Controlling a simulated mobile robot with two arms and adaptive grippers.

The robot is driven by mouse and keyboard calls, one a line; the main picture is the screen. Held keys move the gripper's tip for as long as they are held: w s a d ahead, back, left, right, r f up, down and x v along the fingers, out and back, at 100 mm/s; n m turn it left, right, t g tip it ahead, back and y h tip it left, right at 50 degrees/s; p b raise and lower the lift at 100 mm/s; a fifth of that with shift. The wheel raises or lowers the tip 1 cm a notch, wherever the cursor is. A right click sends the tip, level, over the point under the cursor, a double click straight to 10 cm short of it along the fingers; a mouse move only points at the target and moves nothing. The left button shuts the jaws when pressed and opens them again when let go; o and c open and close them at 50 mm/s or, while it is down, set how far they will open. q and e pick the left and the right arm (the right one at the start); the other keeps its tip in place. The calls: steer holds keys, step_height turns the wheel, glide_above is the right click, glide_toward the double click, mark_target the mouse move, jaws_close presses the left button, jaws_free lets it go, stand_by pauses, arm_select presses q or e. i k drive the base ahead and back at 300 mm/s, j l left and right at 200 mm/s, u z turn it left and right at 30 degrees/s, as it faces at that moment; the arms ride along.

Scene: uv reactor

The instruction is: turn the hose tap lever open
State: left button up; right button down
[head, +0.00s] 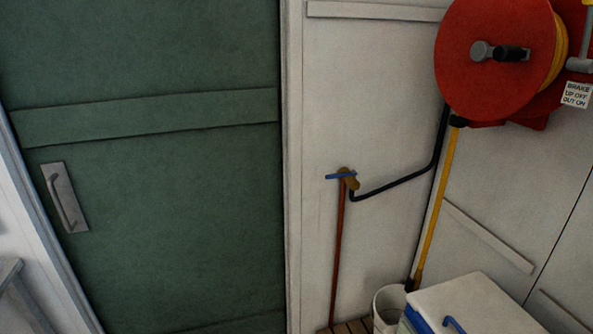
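The hose tap is a small brass fitting (349,181) on the white wall panel, right of the green door. Its blue lever (340,176) lies about level, across the top of the copper pipe, and sticks out to the left. The copper pipe (338,250) runs down from the tap to the floor. A black hose (405,178) leaves the tap and rises to the right, toward the reel. Neither of my grippers is in the head view.
A green door (160,190) with a metal handle (65,198) fills the left. A white bucket (388,303) and a white-lidded box (478,308) stand lower right, near the pipe.

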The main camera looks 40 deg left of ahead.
mark_target(339, 175)
steer(key=u, duration=0.9)
steer(key=i+j+z, duration=0.1)
steer(key=i+j, duration=0.1)
steer(key=j, duration=0.05)
